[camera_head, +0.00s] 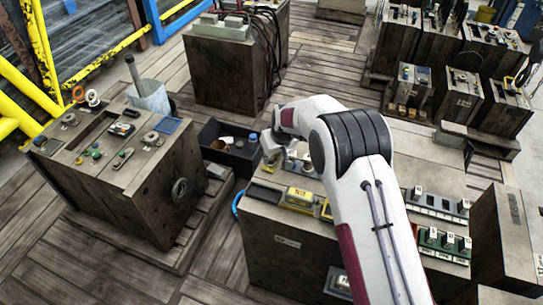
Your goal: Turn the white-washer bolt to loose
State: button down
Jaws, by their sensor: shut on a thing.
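My gripper (271,152) is small in the picture, at the far left end of my white arm. It is low over the back left part of the near wooden block (287,246), beside a black tray. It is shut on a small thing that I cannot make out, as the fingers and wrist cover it. I cannot pick out a white-washer bolt or its washer. A yellow box (299,198) sits on the same block, in front of my gripper.
The black tray (212,134) holds a blue-capped item. Green racks (443,243) stand right of my arm. More blocks (236,72) stand behind. Plank floor between blocks is clear.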

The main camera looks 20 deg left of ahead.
dwell(0.3)
jog(key=c, duration=1.8)
grip_release()
jog(key=shift+c, duration=0.2)
jog(key=v, duration=1.2)
